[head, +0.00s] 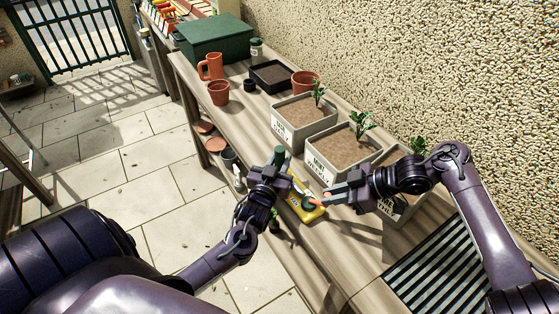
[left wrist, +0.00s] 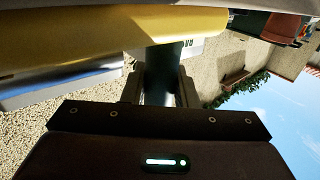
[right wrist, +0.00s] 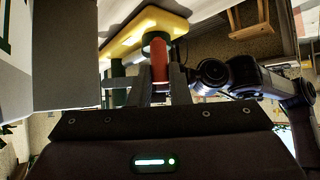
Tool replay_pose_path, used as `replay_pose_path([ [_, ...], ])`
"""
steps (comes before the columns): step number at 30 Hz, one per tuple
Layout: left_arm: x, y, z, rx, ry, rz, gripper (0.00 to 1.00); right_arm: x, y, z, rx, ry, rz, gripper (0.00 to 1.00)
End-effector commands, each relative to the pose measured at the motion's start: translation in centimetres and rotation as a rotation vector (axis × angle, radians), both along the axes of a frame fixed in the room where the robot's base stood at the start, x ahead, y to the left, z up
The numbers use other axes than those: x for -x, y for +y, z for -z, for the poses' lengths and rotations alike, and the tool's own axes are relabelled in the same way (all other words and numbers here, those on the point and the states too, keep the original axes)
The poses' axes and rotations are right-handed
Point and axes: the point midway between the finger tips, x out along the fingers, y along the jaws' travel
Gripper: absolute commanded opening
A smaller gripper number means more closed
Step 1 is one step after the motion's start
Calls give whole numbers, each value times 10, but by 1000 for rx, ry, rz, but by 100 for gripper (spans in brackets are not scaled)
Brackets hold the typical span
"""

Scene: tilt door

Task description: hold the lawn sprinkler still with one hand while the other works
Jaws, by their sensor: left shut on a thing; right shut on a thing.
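The lawn sprinkler has a yellow base (head: 311,215) and stands near the front edge of the bench. Its yellow base also shows in the right wrist view (right wrist: 125,40) and left wrist view (left wrist: 100,35). My left gripper (head: 281,165) is shut on a dark green upright part (left wrist: 163,65), left of the base in the head view. My right gripper (head: 325,198) is shut on a red cylindrical part (right wrist: 160,65) with a green collar (right wrist: 154,39) above the base. The grippers hide much of the sprinkler in the head view, including how the green part joins the base.
Several grey planters with seedlings, one being a planter (head: 301,110), stand along the wall behind. A slatted grate (head: 440,268) lies at the right.

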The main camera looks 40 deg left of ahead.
Motion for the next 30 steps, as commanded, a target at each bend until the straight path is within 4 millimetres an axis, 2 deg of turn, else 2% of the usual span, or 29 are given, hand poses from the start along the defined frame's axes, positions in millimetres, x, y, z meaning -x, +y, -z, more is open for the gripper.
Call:
replay_pose_path([
  [30,0,-2,1,1,1,5,0,-8,3,-2,-5,-7,-62,7],
])
